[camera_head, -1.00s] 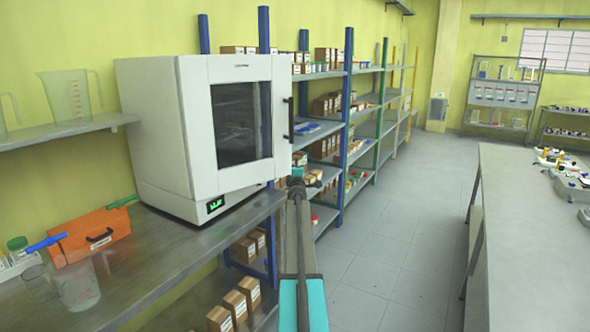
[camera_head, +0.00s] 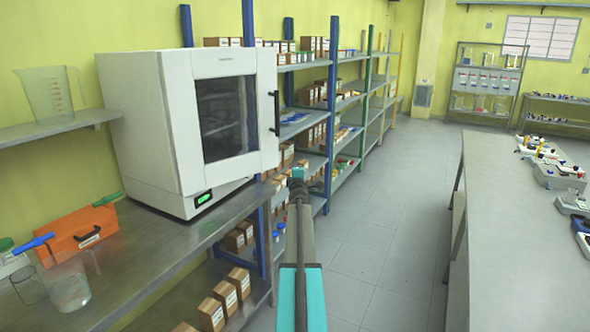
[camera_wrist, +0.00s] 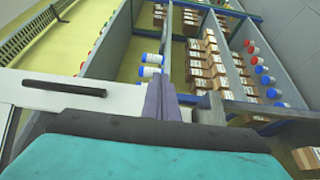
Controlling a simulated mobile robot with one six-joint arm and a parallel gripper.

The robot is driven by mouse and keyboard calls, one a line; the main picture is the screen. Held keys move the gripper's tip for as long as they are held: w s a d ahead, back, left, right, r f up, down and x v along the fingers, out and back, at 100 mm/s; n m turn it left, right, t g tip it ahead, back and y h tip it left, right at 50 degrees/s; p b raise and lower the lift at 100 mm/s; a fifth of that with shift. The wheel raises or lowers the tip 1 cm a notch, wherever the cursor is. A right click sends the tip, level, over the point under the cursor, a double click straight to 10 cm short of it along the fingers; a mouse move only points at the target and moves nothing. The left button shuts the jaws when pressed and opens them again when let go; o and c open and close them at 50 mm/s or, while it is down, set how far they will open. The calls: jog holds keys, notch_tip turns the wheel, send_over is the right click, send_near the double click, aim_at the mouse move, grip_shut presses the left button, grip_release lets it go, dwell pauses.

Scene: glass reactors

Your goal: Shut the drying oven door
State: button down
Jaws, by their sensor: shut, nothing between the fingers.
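The drying oven (camera_head: 140,120) is a white box on the grey bench at the left of the head view. Its door (camera_head: 222,165) has a dark window and a black upright handle (camera_head: 276,113) at its right edge. The door seems to stand a little out from the body, but how far is hard to tell. In the wrist view, the white door (camera_wrist: 22,92) and its dark handle (camera_wrist: 63,88) are at the left. My gripper (camera_wrist: 160,98) is shut and empty, right of the handle and apart from it. In the head view my arm's end is right of and below the door.
An orange box (camera_head: 78,238) and glass beakers (camera_head: 70,290) stand on the oven's bench (camera_head: 165,250). Shelving with brown boxes (camera_head: 305,95) runs behind the oven. A long bench (camera_head: 510,230) is at the right. The floor (camera_head: 385,220) between is clear.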

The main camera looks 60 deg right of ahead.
jog(key=w+a+f+m+g+y, duration=0.1)
jog(key=w+a+f+m+y, duration=0.15)
jog(key=a+f, duration=0.9)
jog(key=w+a+f+m+g+y, duration=0.1)
jog(key=w+a+f+g+y, duration=0.15)
jog(key=a+f, duration=0.85)
jog(key=w+a+f+m+g+y, duration=0.1)
jog(key=w+a+f, duration=0.3)
jog(key=a+f, duration=0.7)
jog(key=s+a+f+g+y, duration=0.2)
jog(key=s+a+f+y, duration=0.15)
jog(key=a+f, duration=0.95)
jog(key=s+a+f+m+g+y, duration=0.1)
jog(key=s+a+f, duration=0.2)
jog(key=s+a, duration=0.35)
jog(key=s+a+f+g+y, duration=0.1)
jog(key=s+a+f, duration=0.2)
jog(key=a, duration=0.7)
jog(key=s+a+f+m+g+y, duration=0.1)
jog(key=s+a+f+g, duration=0.1)
jog(key=s+a+f, duration=0.45)
jog(key=s+a+r+g+y, duration=0.1)
jog(key=s+a+g, duration=0.4)
jog(key=s+a, duration=1.3)
jog(key=shift+s+r+y, duration=0.15)
jog(key=shift+s+y, duration=0.6)
jog(key=shift+s, duration=0.05)
